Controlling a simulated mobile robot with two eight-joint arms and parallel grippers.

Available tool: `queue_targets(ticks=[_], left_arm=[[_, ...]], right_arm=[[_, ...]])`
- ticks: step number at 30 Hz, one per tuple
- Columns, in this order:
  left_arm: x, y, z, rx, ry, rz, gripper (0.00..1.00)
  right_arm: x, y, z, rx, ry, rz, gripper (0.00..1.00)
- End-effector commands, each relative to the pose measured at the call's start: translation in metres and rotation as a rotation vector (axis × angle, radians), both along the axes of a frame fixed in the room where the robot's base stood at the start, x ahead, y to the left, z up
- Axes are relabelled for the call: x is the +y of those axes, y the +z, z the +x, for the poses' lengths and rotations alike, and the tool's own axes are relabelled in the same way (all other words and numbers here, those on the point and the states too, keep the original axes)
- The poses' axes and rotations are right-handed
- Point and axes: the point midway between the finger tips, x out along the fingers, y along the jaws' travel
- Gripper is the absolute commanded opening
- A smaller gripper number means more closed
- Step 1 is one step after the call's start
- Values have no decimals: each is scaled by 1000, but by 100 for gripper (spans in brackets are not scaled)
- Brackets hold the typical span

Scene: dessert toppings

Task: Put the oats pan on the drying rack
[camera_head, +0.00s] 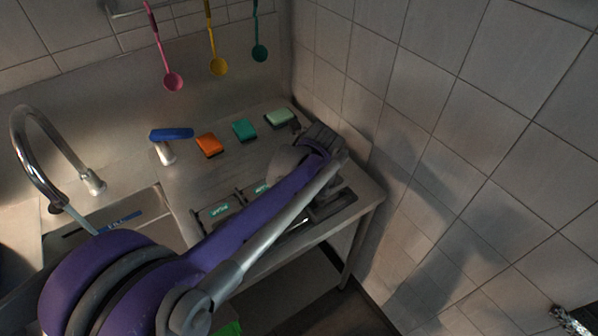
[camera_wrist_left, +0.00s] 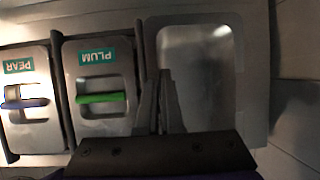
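My left gripper (camera_head: 322,140) is over the far right of the steel counter. In the left wrist view its two fingers (camera_wrist_left: 164,74) are close together at the left rim of a bare steel pan (camera_wrist_left: 205,65). I cannot tell whether the rim is between them. No label shows on this pan, so I cannot confirm it is the oats pan. Beside it are a lidded pan labelled PLUM (camera_wrist_left: 69,85) with a green handle and one labelled PEAR (camera_wrist_left: 37,70) with a blue handle. I cannot make out a drying rack. My right gripper is not in view.
Orange (camera_head: 208,145), teal (camera_head: 244,130) and pale green (camera_head: 280,118) sponges lie along the back of the counter (camera_head: 185,185). A blue-handled tap (camera_head: 165,150) and a curved faucet (camera_head: 40,150) stand to the left. A tiled wall (camera_head: 430,110) closes off the right side.

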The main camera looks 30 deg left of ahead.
Motion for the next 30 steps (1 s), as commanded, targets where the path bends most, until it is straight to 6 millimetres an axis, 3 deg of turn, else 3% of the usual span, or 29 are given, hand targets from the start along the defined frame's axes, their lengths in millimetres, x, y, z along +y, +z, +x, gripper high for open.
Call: queue_targets(ticks=[7,14,23,30], left_arm=[[0,0,0,-1,0,0,0],[0,0,0,0,0,0,38],[-1,1,0,0,0,0,38],[-13,31,-7,0,-1,-1,38]], right_arm=[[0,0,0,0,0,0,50],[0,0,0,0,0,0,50],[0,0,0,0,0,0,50],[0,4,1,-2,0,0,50]])
